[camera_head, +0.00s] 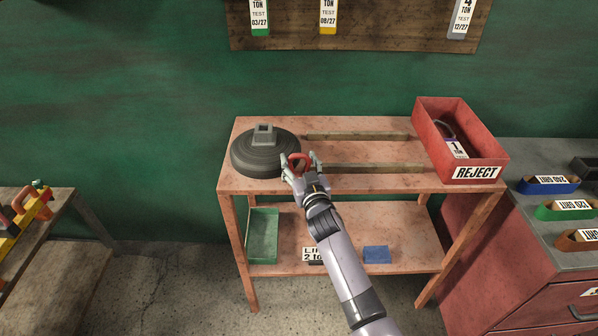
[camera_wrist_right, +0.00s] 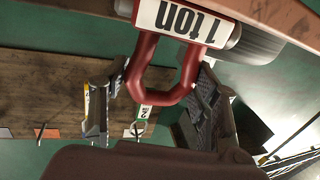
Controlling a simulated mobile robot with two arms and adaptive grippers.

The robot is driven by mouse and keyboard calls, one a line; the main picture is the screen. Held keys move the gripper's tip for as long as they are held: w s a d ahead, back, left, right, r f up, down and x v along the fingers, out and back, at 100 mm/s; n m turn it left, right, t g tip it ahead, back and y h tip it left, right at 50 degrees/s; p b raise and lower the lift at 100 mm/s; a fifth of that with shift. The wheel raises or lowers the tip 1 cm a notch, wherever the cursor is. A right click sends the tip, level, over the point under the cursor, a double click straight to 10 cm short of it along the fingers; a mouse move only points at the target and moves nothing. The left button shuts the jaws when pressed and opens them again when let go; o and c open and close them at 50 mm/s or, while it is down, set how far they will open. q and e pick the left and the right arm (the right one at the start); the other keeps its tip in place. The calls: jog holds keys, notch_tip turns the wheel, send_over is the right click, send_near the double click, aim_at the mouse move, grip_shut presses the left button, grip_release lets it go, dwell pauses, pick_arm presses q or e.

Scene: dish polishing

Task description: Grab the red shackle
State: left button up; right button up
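The red shackle (camera_head: 298,158) is at the front of the reddish table (camera_head: 370,181), right next to the dark round weight (camera_head: 262,157). In the right wrist view the red shackle (camera_wrist_right: 146,80) shows its curved bow toward me and a white "1 ton" label on its pin. My right gripper (camera_head: 301,168) has its fingers spread on either side of the shackle. In the wrist view the right gripper (camera_wrist_right: 155,85) has the bow between its fingers; whether they touch it is unclear. My left gripper is not in view.
A red REJECT box (camera_head: 470,133) holding a labelled shackle stands at the table's right. Two rails (camera_head: 375,168) cross the tabletop. The lower shelf holds a green tray (camera_head: 263,236) and a blue item (camera_head: 377,254). A hanging board (camera_head: 390,36) is on the wall behind.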

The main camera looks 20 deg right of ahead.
jog(key=c, duration=1.2)
jog(key=shift+r, duration=0.1)
